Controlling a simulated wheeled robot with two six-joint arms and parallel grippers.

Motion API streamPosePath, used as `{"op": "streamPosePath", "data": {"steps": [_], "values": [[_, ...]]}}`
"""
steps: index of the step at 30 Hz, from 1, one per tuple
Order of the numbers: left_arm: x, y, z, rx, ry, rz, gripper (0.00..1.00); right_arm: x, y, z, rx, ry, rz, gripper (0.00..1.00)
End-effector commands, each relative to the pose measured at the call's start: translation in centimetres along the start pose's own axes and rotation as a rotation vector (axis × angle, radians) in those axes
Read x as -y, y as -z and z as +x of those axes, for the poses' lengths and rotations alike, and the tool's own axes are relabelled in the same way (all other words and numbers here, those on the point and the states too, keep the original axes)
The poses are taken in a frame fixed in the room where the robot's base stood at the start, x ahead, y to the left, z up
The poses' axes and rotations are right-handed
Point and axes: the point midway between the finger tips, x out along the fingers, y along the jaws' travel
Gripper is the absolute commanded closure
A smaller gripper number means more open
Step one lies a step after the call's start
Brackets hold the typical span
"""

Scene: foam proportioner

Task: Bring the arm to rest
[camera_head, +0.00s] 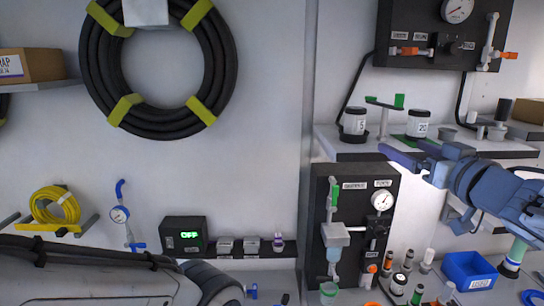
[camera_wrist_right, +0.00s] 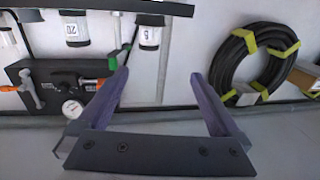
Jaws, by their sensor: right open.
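My right gripper (camera_head: 402,154) reaches in from the right in the head view, with its fingers pointing left. It is in front of the shelf with the jars. In the right wrist view its two purple fingers (camera_wrist_right: 158,80) stand wide apart with nothing between them. A grey arm link of mine crosses the bottom left of the head view; no left gripper fingers show.
A shelf (camera_head: 350,152) with a white jar (camera_head: 354,122) and another jar (camera_head: 418,124) is close to my right gripper. A gauge panel (camera_head: 345,215) is below. A black hose coil (camera_head: 90,70) hangs at left. A blue bin (camera_head: 470,270) is lower right.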

Motion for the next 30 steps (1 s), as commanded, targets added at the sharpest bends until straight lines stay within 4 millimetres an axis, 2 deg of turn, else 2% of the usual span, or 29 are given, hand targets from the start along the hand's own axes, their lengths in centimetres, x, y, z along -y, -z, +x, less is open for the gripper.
{"op": "streamPosePath", "data": {"steps": [11,17,20,23,26,27,30], "values": [[0.2,-0.1,2.6,0.0,0.0,0.0,1.0,1.1,-4.6,1.7,0.055,-0.065,0.005,0.0],[0.4,-0.3,4.9,0.0,0.0,-0.001,1.0,2.9,-9.9,2.8,0.15,-0.109,0.012,0.0],[0.5,-0.3,6.4,0.0,0.0,-0.001,1.0,4.3,-13.6,3.1,0.231,-0.126,0.014,0.0],[0.6,-0.4,8.0,0.0,0.0,-0.001,1.0,6.4,-18.1,2.9,0.339,-0.131,0.013,0.0],[0.7,-0.5,10.1,0.0,0.0,-0.002,1.0,9.4,-24.1,1.9,0.494,-0.114,0.001,0.0],[0.8,-0.6,11.0,0.0,0.0,-0.002,1.0,10.9,-26.7,1.0,0.569,-0.098,-0.007,0.0],[0.9,-0.7,13.0,0.0,0.0,-0.002,1.0,14.6,-32.8,-1.8,0.763,-0.04,-0.041,0.0]]}}
